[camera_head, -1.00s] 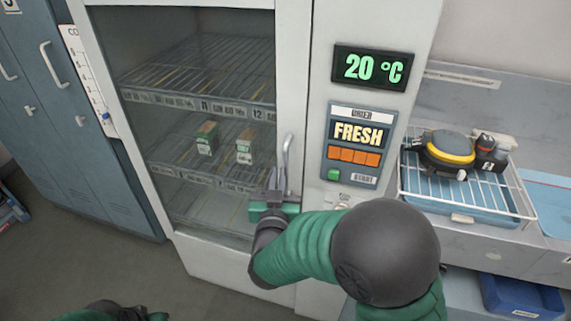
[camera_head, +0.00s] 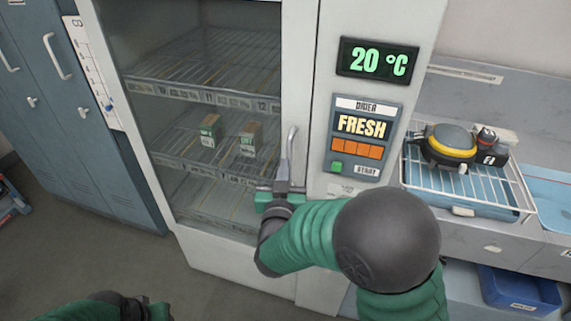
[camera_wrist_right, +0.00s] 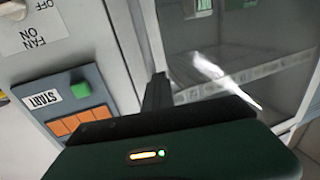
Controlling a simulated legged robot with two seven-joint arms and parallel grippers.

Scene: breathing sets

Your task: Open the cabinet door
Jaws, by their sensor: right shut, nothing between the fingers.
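The cabinet door (camera_head: 300,70) is a white frame around a glass pane and is shut, with wire shelves behind the glass. Its upright metal handle (camera_head: 291,145) sits on the right side of the frame. My right gripper (camera_head: 281,186) is at the handle's lower end, shut with nothing between its fingers. I cannot tell whether it touches the handle. In the right wrist view a dark finger (camera_wrist_right: 156,94) stands in front of the door, left of a bright blurred bar that looks like the handle. Part of my left arm shows at the bottom left; its fingers are not clear.
A control panel (camera_head: 360,138) and a 20 °C display (camera_head: 377,61) are on the cabinet's right side. Two small cartons (camera_head: 250,140) stand on a shelf inside. Blue lockers (camera_head: 75,130) stand left. A counter with a wire rack (camera_head: 508,192) is right. The floor in front is clear.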

